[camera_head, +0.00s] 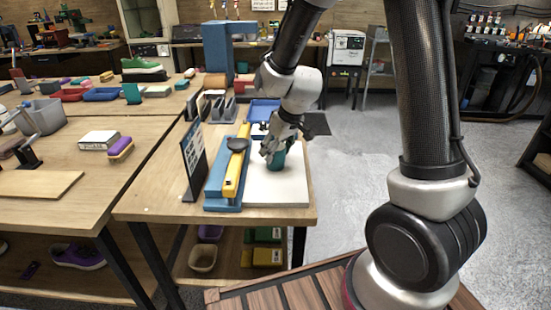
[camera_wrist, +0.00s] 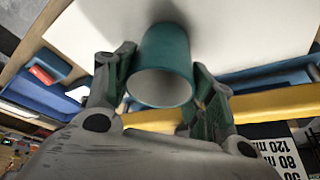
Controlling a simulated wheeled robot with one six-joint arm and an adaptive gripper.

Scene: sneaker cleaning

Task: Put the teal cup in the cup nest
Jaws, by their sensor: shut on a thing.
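The teal cup (camera_head: 277,159) is low over the white board (camera_head: 275,190) on the near bench. In the wrist view the cup (camera_wrist: 166,50) sits between both fingers, its pale round end facing the camera. My gripper (camera_head: 274,148) is shut on the cup, with one finger on each side; it also shows in the wrist view (camera_wrist: 163,72). I cannot tell whether the cup touches the board. I cannot pick out the cup nest for certain in either view.
A blue stand with a yellow bar (camera_head: 236,160) runs close left of the cup. A dark upright sign (camera_head: 194,160) stands left of it. A blue tray (camera_head: 262,108) lies behind my gripper. The front of the white board is clear.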

